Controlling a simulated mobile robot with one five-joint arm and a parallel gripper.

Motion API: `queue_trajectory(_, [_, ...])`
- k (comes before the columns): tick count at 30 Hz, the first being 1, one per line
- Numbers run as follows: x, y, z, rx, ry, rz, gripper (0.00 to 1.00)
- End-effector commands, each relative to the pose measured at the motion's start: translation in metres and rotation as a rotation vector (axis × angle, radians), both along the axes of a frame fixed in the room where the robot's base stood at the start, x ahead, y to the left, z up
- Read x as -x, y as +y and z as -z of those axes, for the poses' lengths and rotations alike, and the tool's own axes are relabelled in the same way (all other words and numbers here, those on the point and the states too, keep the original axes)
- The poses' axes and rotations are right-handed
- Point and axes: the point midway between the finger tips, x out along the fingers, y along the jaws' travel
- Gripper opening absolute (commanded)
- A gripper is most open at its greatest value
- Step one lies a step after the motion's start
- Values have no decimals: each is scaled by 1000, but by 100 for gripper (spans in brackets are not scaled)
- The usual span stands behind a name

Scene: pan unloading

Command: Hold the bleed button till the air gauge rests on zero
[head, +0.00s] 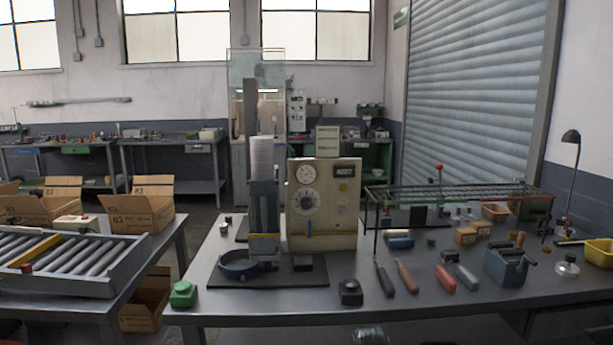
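A cream control panel (325,215) stands upright on the grey workbench. It carries a small white round gauge (305,173) at the upper left and a larger dial (306,201) below it. The gauge's needle is too small to read. A dark display (344,170) and a small yellowish button (343,186) sit at its right. A green button box (183,294) lies at the bench's front left corner. A black box (350,292) stands near the front edge. No label shows which button is the bleed button. My gripper is not in view.
A press column (264,205) with a dark round base (238,265) stands left of the panel. A wire rack (460,195) and loose tools, including a red-handled one (445,279), fill the right side. A roller conveyor (65,260) is at left.

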Motion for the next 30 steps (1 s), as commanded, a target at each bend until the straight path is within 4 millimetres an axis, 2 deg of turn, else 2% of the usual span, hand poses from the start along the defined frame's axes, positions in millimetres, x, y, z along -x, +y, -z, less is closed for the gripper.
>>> queue_trajectory(3, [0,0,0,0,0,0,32])
queue_trajectory(6, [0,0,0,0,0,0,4])
queue_trajectory(7, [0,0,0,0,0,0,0])
queue_trajectory(30, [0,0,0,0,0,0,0])
